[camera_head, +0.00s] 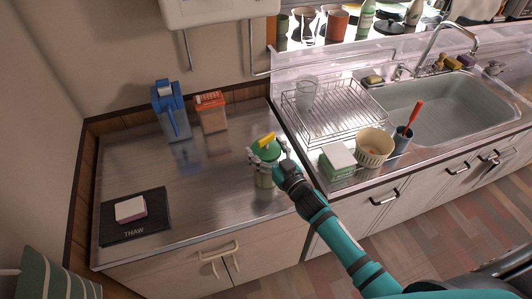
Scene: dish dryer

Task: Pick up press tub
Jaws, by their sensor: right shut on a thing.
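The press tub (264,150) has a green lid with a yellow handle on top and a pale body. It stands upright at the front right part of the steel counter. My right gripper (268,161) is shut on it, with its pale fingers around the tub just below the lid. The fingers and wrist hide part of the tub. I cannot tell whether its base touches the counter. My left gripper is not in view.
A blue container (171,112) and an orange-lidded box (211,112) stand at the back of the steel counter (205,195). A black thaw board (150,222) lies at front left. The counter's middle is clear.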

